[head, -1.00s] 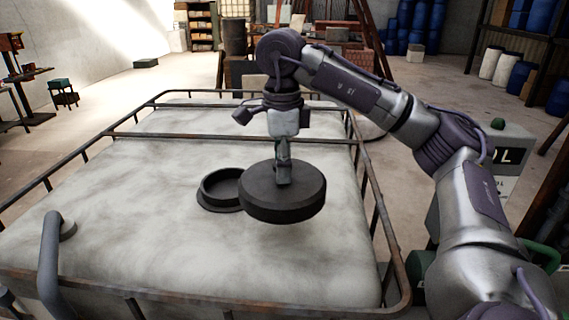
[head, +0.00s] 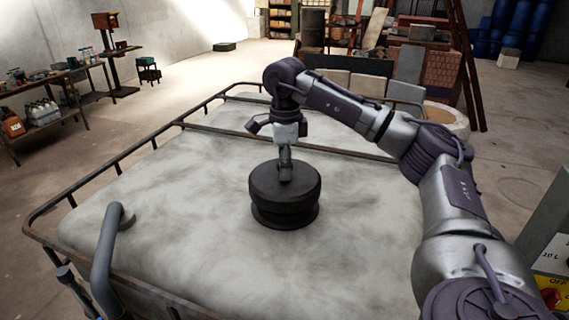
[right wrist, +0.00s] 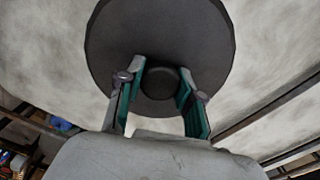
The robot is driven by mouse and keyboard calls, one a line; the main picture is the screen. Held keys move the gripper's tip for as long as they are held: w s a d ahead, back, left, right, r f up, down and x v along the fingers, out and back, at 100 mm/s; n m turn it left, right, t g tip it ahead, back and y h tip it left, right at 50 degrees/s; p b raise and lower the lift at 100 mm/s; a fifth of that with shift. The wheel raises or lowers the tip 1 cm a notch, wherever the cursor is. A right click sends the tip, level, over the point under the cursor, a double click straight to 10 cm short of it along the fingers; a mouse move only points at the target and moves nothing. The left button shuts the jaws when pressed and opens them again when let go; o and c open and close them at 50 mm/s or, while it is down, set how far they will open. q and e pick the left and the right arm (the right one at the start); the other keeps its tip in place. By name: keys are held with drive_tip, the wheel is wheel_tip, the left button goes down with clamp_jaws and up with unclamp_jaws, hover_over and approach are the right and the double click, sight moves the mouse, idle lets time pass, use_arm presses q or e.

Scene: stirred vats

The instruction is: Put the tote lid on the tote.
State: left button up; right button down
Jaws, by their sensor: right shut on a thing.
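The tote (head: 190,230) is a big whitish block in a rusty pipe cage. A dark round neck (head: 285,216) stands up from its top. The tote lid (head: 268,185), a dark round disc with a small knob, is level and directly above the neck in the head view. I cannot tell whether lid and neck touch. My right gripper (head: 286,170) points down and is shut on the lid's knob. In the right wrist view the fingers (right wrist: 160,82) flank the knob, with the lid (right wrist: 160,30) filling the top middle. My left gripper is not in view.
A bent grey pipe (head: 106,255) rises at the tote's near left. Cage rails (head: 150,142) run round the tote's top edge. The tote top around the neck is clear. A bench with bottles (head: 45,110) stands far left, and blue drums (head: 515,30) stand far right.

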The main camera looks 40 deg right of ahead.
sight(285, 183)
drive_tip(key=f, duration=0.1)
drive_tip(key=f+b, duration=0.2)
drive_tip(key=f, duration=0.1)
drive_tip(key=shift+w+d, duration=0.15)
drive_tip(key=shift+d, duration=0.1)
drive_tip(key=shift+a, duration=0.1)
idle(1.1)
drive_tip(key=shift+f+b, duration=0.35)
drive_tip(key=shift+f, duration=0.25)
drive_tip(key=c, duration=1)
unclamp_jaws()
drive_tip(key=shift+c, duration=0.2)
